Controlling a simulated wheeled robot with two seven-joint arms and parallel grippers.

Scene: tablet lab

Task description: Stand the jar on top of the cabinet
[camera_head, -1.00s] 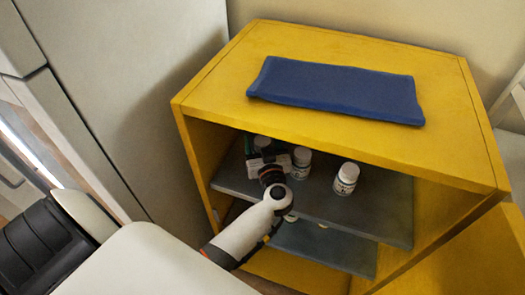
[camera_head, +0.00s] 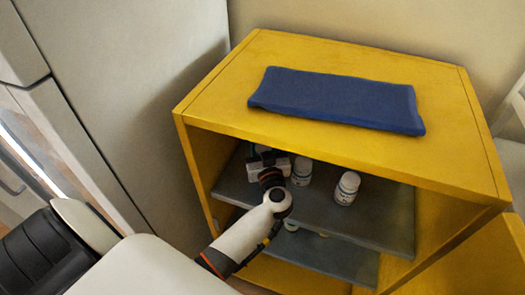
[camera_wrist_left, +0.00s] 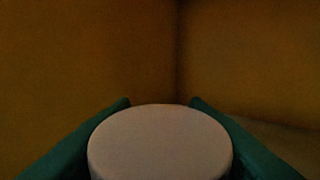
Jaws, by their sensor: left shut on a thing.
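The yellow cabinet (camera_head: 225,118) stands open at its front, with a dark grey shelf (camera_head: 325,209) inside. My left gripper (camera_head: 267,159) reaches in above the left part of the shelf. In the left wrist view its green fingers (camera_wrist_left: 160,108) are shut on a jar with a round, pale lid (camera_wrist_left: 160,140). The lid fills the space between the fingers, and the jar's body is hidden below it. In the head view the held jar is hard to make out behind the gripper. My right gripper is not in view.
Two white jars stand on the shelf to the right of my gripper, one nearer (camera_head: 302,171) and one farther right (camera_head: 347,187). A blue folded mat (camera_head: 337,100) lies on the cabinet top, with bare yellow surface around it. A lower shelf (camera_head: 340,257) shows below.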

